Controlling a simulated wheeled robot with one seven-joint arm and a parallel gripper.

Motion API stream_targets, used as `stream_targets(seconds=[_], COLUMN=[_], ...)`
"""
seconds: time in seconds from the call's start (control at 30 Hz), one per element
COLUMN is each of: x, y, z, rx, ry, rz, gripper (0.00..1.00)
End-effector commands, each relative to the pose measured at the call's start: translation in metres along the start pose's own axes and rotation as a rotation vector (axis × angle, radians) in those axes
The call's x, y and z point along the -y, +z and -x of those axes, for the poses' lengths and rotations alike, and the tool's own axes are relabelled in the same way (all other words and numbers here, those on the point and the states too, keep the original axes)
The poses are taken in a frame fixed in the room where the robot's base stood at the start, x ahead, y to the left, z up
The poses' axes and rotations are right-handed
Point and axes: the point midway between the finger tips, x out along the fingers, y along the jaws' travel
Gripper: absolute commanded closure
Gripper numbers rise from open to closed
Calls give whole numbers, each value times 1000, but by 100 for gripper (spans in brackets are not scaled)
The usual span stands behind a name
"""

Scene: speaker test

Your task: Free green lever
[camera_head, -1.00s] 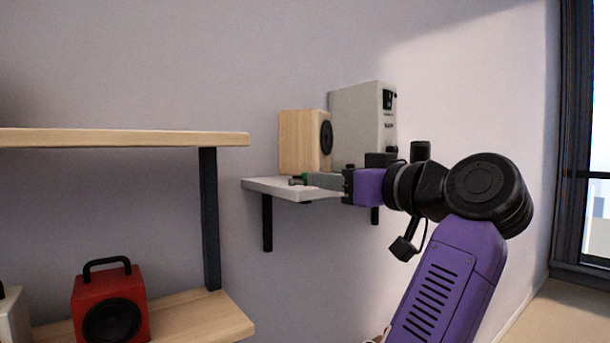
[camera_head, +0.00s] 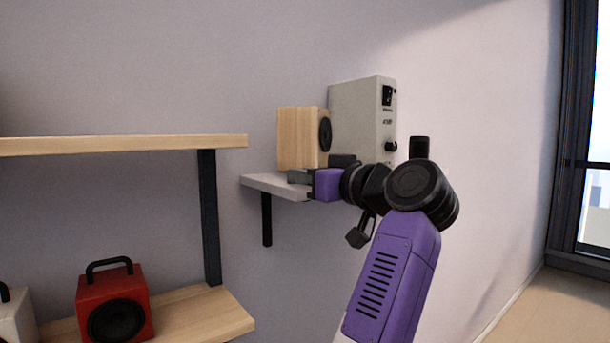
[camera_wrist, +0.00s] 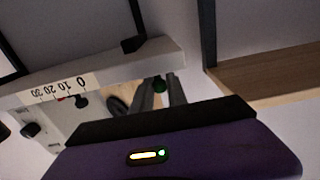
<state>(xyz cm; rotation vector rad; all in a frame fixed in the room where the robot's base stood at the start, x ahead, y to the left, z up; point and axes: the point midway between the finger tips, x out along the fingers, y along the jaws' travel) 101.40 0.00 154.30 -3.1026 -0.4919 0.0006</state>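In the head view my gripper (camera_head: 290,178) is at the white shelf (camera_head: 262,182), in front of the wooden speaker (camera_head: 300,138). The lever is hidden there by my gripper.
A grey box with a switch and knob (camera_head: 360,118) stands behind my arm on the white shelf. A numbered scale strip (camera_wrist: 62,92) runs along the shelf edge. A wooden shelf unit (camera_head: 120,143) with a red speaker (camera_head: 115,302) is at the left.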

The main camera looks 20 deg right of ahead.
Motion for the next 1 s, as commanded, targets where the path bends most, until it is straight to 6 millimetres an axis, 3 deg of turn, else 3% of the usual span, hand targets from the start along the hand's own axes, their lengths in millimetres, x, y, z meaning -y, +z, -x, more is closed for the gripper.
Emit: stream_targets(seconds=[0.1,0.53,1.0], x=[0,3,21], y=[0,1,0], z=[0,0,-4], rx=[0,2,0], ry=[0,54,417], rz=[0,2,4], gripper=[100,100,100])
